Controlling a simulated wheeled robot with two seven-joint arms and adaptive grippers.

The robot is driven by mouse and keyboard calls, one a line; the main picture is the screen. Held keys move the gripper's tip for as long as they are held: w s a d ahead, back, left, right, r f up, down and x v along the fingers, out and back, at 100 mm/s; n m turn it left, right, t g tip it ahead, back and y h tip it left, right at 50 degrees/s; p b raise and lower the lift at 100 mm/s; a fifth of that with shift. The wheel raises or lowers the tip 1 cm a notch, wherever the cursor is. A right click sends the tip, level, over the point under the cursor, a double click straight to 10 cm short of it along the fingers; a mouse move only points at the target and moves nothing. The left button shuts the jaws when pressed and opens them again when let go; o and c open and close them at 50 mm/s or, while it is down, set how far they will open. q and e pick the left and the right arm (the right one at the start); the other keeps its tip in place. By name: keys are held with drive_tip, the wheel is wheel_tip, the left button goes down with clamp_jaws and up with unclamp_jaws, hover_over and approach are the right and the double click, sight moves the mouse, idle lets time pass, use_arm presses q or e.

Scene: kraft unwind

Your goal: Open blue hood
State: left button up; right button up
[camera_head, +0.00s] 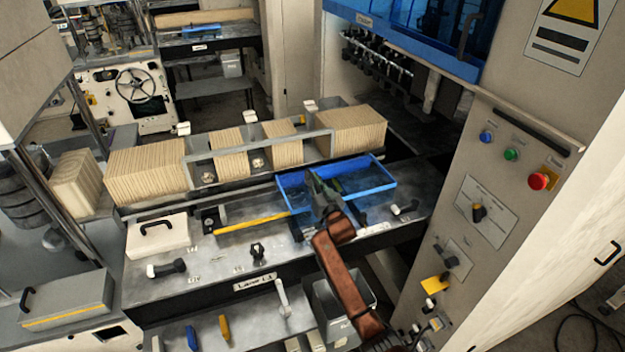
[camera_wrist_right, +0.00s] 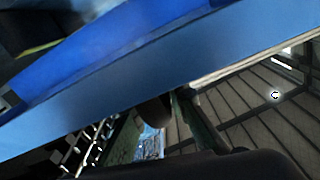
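The blue hood (camera_head: 415,28) is at the top right of the head view, set on the pale machine housing. A bar handle (camera_head: 468,35) shows on its front, and it appears lowered over the upper part of the opening. My right gripper (camera_head: 318,188) is raised in the middle of the head view, in front of a blue tray and apart from the hood in the picture. Its finger gap is not clear. In the right wrist view a broad blue surface (camera_wrist_right: 150,70) crosses close to the camera; I cannot tell whether it is hood or tray. My left gripper is out of view.
The blue tray (camera_head: 382,184) lies on the bench beside rows of kraft stacks (camera_head: 350,127). A control panel with a red button (camera_head: 538,181) and knobs stands at the right. Dark rollers (camera_head: 375,58) sit under the hood. A grey bin (camera_head: 340,295) is below the bench.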

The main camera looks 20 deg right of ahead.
sight(319, 190)
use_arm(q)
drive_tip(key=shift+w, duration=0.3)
use_arm(e)
drive_tip(key=o, duration=0.4)
drive_tip(key=s, duration=0.8)
drive_tip(key=s+a, duration=0.1)
drive_tip(key=s, duration=0.3)
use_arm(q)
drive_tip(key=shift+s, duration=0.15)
use_arm(e)
drive_tip(key=shift+d, duration=0.15)
